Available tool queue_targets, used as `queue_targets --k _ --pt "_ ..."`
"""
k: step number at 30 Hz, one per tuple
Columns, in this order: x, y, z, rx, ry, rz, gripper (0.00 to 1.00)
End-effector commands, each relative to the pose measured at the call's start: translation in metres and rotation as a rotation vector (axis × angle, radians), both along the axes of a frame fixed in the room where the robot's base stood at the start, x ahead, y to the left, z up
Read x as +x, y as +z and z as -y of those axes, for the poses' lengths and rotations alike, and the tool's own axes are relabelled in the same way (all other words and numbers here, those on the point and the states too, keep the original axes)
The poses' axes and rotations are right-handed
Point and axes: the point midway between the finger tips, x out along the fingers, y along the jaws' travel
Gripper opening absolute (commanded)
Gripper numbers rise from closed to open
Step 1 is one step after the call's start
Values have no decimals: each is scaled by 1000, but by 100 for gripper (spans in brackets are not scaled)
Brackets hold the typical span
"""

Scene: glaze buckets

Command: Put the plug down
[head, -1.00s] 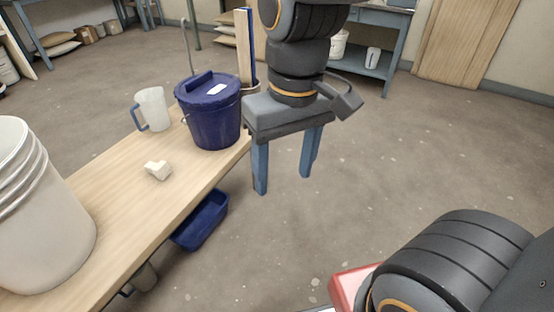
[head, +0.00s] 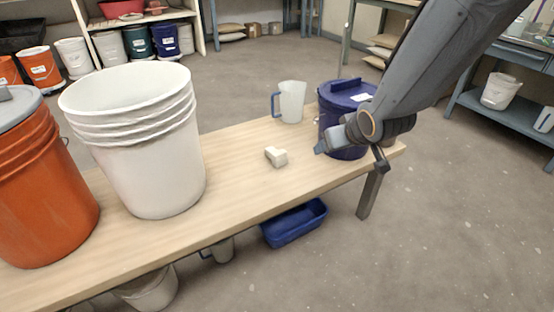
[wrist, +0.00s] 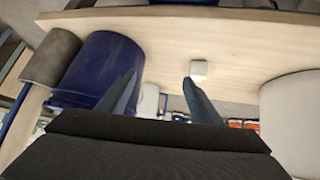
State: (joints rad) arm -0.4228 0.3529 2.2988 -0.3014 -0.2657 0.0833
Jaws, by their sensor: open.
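A small white stepped block (head: 276,157), which I take for the plug, lies on the wooden table (head: 235,158) between the white bucket and the blue bucket. It also shows in the wrist view (wrist: 199,70), just beyond the right fingertip. My gripper (head: 325,145) is in front of the lidded blue bucket, to the right of the block and apart from it. In the wrist view my gripper (wrist: 160,76) has its two fingers spread with nothing held between them. In the head view my arm hides part of the blue bucket.
The blue bucket (head: 335,108) stands close behind my gripper. A translucent jug (head: 292,102) stands behind the block. White stacked buckets (head: 150,160) and an orange bucket (head: 45,200) fill the table's left. A blue tub (head: 295,224) is below the table edge. Bare tabletop surrounds the block.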

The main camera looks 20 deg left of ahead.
Motion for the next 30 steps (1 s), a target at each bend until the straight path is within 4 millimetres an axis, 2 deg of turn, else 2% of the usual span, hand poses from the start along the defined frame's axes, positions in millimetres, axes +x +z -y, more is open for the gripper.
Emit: queue_targets --k 1,6,9,12,20,30 --pt "11 -22 -18 30 39 31 59" --pt "33 -62 -77 169 172 147 59" --pt "36 -81 -104 248 236 194 59" --pt "35 -91 -122 309 278 225 59" --pt "34 -100 -141 368 319 252 59" --pt "52 -116 -166 367 320 252 59"
